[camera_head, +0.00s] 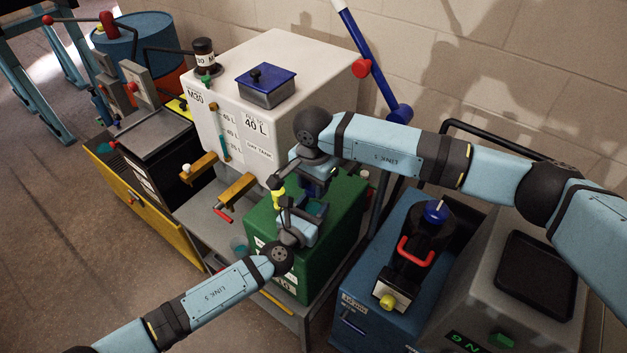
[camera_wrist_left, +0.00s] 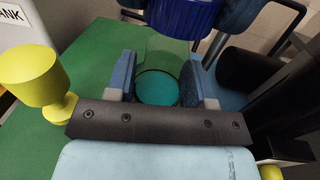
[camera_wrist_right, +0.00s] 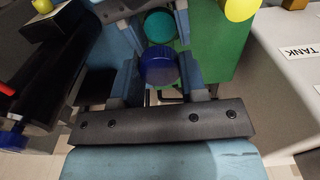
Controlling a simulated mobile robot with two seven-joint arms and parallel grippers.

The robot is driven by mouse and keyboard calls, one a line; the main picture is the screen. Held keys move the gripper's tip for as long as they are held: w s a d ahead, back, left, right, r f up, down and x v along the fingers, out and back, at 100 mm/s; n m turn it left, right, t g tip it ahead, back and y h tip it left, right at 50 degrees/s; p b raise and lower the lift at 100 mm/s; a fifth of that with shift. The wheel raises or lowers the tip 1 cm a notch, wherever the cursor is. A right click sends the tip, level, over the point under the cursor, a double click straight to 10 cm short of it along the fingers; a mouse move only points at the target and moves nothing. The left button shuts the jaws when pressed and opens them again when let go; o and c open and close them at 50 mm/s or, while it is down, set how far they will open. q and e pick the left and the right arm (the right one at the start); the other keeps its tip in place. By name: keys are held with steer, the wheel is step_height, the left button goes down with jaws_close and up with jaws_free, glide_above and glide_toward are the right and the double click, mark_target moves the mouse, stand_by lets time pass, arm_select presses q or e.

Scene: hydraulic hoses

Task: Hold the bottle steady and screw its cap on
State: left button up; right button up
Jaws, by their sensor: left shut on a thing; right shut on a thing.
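A clear greenish bottle (camera_wrist_left: 168,54) with teal in its lower part (camera_wrist_left: 158,88) is between the fingers of my left gripper (camera_wrist_left: 160,82), which is shut on it above the green box. A blue cap (camera_wrist_right: 158,66) is between the fingers of my right gripper (camera_wrist_right: 158,78), which is shut on it. The cap also shows at the top of the left wrist view (camera_wrist_left: 184,12), close over the bottle's upper end. I cannot tell whether cap and bottle touch. In the head view my left gripper (camera_head: 310,222) is just below my right gripper (camera_head: 317,178); both mostly hide the bottle and cap.
The green box (camera_head: 345,205) stands on a grey cart beside a white 40 L tank (camera_head: 215,95). A yellow knob (camera_wrist_left: 28,78) stands close to my left gripper. A blue machine (camera_head: 375,240) with a red handle (camera_head: 415,250) stands at right.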

mark_target(313, 208)
steer(key=shift+f, duration=0.9)
steer(key=shift+f, duration=0.45)
stand_by(0.3)
